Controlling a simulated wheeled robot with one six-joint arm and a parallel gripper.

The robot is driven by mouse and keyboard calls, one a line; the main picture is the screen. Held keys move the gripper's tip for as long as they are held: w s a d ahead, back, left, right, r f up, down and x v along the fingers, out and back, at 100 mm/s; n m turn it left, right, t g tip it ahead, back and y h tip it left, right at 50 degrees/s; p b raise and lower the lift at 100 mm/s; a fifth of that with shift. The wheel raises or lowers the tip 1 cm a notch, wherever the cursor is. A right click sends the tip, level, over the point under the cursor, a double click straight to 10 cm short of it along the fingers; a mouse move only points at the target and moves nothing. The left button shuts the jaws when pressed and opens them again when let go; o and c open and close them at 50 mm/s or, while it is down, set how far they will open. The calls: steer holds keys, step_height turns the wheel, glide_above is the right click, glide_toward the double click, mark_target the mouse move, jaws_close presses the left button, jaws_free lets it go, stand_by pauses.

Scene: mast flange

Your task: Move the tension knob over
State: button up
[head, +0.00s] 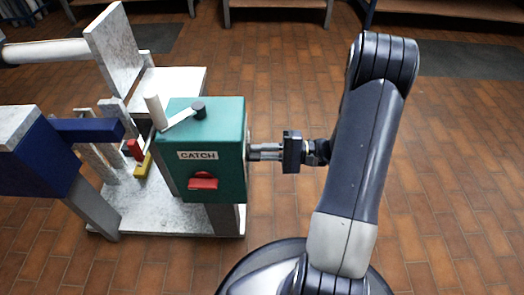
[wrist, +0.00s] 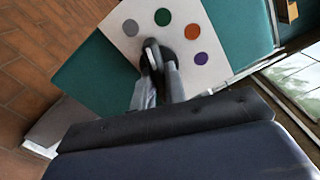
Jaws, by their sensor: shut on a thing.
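The tension knob (wrist: 151,46) is a dark knob with a raised grip on a white dial plate (wrist: 113,18). Grey (wrist: 130,28), green (wrist: 162,17), orange (wrist: 193,31) and purple (wrist: 201,58) dots arc around it. The plate is on a face of the teal box (head: 218,125) labelled CATCH. My gripper (wrist: 158,72) is shut on the knob. In the head view my gripper (head: 252,152) reaches the box's right side; the knob is hidden there. The knob's top end seems to point between the grey and green dots, nearest the green; the exact setting is unclear.
The box's front has a red handle (head: 203,181), and its top has a lever with a dark hub (head: 198,109). Red (head: 135,149) and yellow (head: 143,166) parts and a blue beam (head: 88,130) stand at the left. The tiled floor to the right is clear.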

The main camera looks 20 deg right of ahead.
jaws_close()
steer(key=shift+m+p, duration=0.4)
steer(key=shift+s+f+m+p, duration=0.1)
steer(key=shift+m+p, duration=2.05)
steer(key=shift+m, duration=0.6)
steer(key=shift+s+f+m+p, duration=0.1)
steer(key=shift+m+p, duration=2)
steer(key=shift+m, duration=0.65)
steer(key=o, duration=0.6)
jaws_free()
